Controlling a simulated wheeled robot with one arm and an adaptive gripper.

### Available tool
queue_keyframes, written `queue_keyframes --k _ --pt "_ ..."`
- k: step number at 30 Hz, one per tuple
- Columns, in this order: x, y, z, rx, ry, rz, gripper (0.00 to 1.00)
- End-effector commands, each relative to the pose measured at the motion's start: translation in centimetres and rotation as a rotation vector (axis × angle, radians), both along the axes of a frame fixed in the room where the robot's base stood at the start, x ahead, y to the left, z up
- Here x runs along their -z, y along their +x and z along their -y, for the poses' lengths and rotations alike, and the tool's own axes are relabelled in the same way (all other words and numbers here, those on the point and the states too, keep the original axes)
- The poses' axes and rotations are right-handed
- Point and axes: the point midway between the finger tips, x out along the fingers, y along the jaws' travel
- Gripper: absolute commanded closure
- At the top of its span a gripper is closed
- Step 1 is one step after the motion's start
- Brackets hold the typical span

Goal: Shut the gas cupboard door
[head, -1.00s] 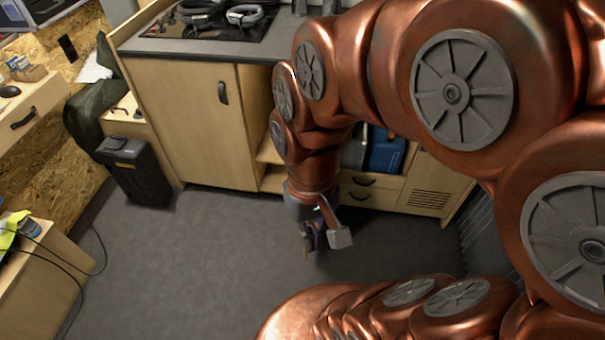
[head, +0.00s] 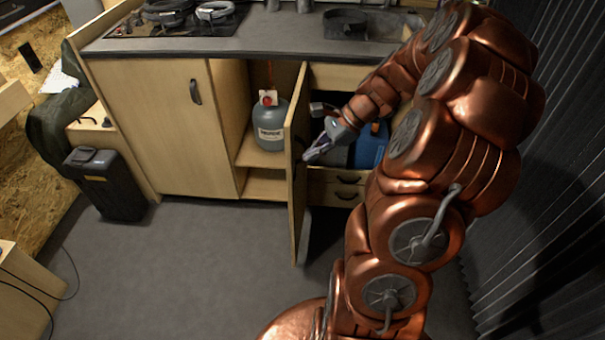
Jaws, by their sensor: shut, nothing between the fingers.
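The gas cupboard door (head: 297,190) stands open, swung out toward me, so I see it nearly edge-on. A dark handle shows on its right-hand face. Behind it, the open cupboard shows a grey gas bottle (head: 270,126) with a red top on a wooden shelf (head: 262,156). My gripper (head: 308,156) is shut and empty, just right of the door, near the handle. I cannot tell whether its tips touch the door.
A shut cupboard door (head: 167,120) lies to the left, with a dark bin (head: 108,184) beside it. Right of the open door are a blue case (head: 371,148) and drawers (head: 338,184). The grey floor (head: 180,265) in front is clear.

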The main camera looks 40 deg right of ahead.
Motion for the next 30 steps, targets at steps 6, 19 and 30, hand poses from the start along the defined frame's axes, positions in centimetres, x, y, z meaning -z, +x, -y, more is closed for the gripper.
queue_keyframes --k 6,19,30 --pt "4.2 -0.1 7.4 0.296 0.109 -0.043 1.00" --pt "7.0 0.7 8.6 0.400 0.155 -0.060 1.00" --pt "11.6 3.9 5.2 0.396 0.155 -0.059 1.00"
